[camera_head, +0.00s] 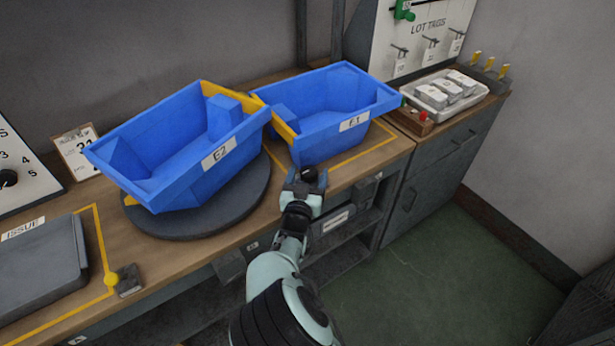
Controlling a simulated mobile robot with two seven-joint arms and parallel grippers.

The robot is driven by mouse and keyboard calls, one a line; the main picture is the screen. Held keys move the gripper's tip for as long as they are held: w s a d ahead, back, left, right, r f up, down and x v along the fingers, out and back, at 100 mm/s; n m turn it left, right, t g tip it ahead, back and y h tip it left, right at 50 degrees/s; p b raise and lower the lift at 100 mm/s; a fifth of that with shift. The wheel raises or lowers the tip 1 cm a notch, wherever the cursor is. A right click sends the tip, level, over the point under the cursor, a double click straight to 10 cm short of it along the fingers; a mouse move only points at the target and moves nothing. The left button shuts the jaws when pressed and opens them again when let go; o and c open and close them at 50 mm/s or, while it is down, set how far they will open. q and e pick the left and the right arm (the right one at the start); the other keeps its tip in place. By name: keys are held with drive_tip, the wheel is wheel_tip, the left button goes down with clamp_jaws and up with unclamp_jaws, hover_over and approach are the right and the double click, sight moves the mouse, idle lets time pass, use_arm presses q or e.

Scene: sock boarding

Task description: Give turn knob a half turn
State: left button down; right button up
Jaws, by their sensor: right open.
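A black round knob (8,178) sits on a white numbered panel (22,168) at the far left edge, partly cut off by the frame. A small yellow ball (111,280) stands by a grey block at the bench's front edge. I cannot tell for sure which of these is the turn knob. My right gripper (306,178) is open at the bench's front edge, just before the blue bin E1 (325,112) and right of the round dark turntable (240,212). It is far from both knobs. My left gripper is not in view.
Blue bin E2 (185,150) stands on the turntable, close beside E1. A grey closed case (40,270) lies at the front left. A tray (470,101) of white packs and a wooden box with a red button (422,116) are at the right. The floor at the right is clear.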

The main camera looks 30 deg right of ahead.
drive_tip(key=shift+c, duration=0.3)
drive_tip(key=c, duration=1)
